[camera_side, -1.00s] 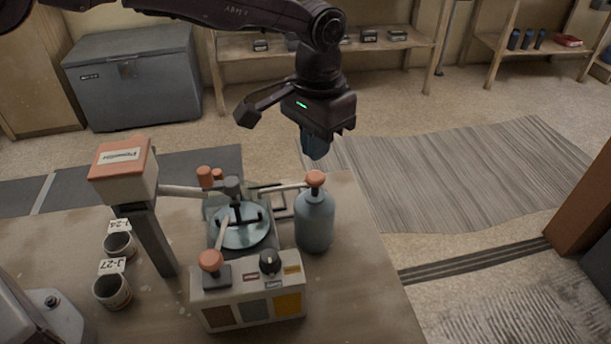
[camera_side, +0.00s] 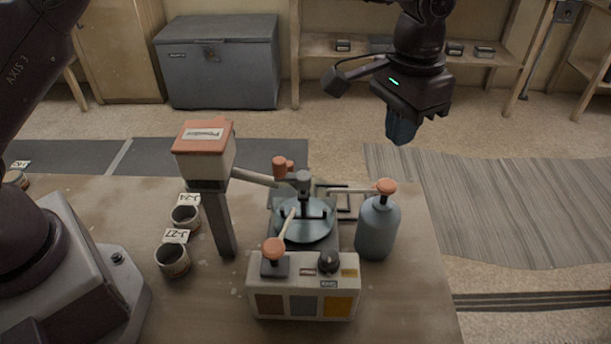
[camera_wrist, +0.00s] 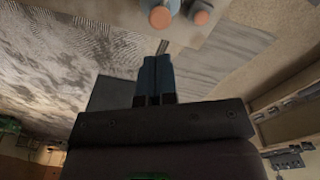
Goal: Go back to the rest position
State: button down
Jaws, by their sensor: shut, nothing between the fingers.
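My gripper (camera_side: 401,128) hangs in the air beyond the table's far right edge, above the floor, with blue fingers pointing down. In the wrist view its blue fingers (camera_wrist: 156,82) are pressed together with nothing between them. The gripper is apart from everything on the table. The nearest thing below it is the blue-grey bottle (camera_side: 378,228) with an orange knob on top, standing upright at the table's right side.
The table (camera_side: 410,300) holds a mixing machine with a glass bowl (camera_side: 305,228), an orange-lidded dispenser on a post (camera_side: 204,155), a control box (camera_side: 303,287) and labelled cups J-24 (camera_side: 186,218) and J-27 (camera_side: 172,260). A grey chest (camera_side: 222,65) and shelves stand behind.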

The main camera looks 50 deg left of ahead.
jog(key=s+a+r+n+t, duration=0.1)
jog(key=s+a+r, duration=0.2)
jog(key=s+a, duration=0.5)
jog(key=s+a+r+n+t, duration=0.1)
jog(key=s+a+r, duration=0.3)
jog(key=s+a, duration=0.4)
jog(key=s+a+r+n+t, duration=0.1)
jog(key=s+a+r+t, duration=0.2)
jog(key=s+a, duration=0.4)
jog(key=s, duration=0.4)
jog(key=shift+s+a+r, duration=0.25)
jog(key=shift+s+a, duration=0.1)
jog(key=shift+a, duration=0.05)
jog(key=c, duration=1.8)
grip_release()
